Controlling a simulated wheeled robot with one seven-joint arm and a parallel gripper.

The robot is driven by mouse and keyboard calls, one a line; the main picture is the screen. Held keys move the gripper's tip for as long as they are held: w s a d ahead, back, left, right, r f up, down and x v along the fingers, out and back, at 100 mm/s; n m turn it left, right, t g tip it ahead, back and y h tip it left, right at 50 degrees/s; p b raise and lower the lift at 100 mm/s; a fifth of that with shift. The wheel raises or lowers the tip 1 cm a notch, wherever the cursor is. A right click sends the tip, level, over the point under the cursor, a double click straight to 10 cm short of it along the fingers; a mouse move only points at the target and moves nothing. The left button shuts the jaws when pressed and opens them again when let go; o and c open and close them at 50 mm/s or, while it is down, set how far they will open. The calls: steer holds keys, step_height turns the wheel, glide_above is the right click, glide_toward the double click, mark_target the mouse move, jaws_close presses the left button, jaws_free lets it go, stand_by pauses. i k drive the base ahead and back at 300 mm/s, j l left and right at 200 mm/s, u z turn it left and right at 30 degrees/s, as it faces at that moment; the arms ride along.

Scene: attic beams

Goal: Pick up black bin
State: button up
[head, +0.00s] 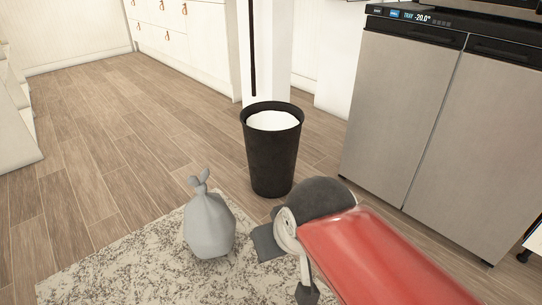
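The black bin (271,163) stands upright on the wood floor in the middle of the head view. It is round and tapers toward its base. Its top is open and a white lining or inner surface shows inside the dark rim. Nothing touches its rim. The lower right of its base is close to a dark rounded object in front, and I cannot tell whether they touch.
A tied grey bag (208,228) stands on a speckled rug (110,268) in front of the bin. A glossy red object (372,255) with a dark rounded end fills the lower right. A steel appliance (405,115) stands right. Wood floor (110,130) is clear at left.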

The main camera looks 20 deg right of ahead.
mark_target(272, 155)
steer(key=i+l, duration=0.25)
steer(key=i, duration=0.2)
steer(key=i+l, duration=0.3)
steer(key=i, duration=0.2)
steer(key=i+l, duration=0.25)
steer(key=i, duration=0.2)
steer(key=i+l+z, duration=0.1)
steer(key=i+l, duration=0.2)
steer(key=i, duration=0.15)
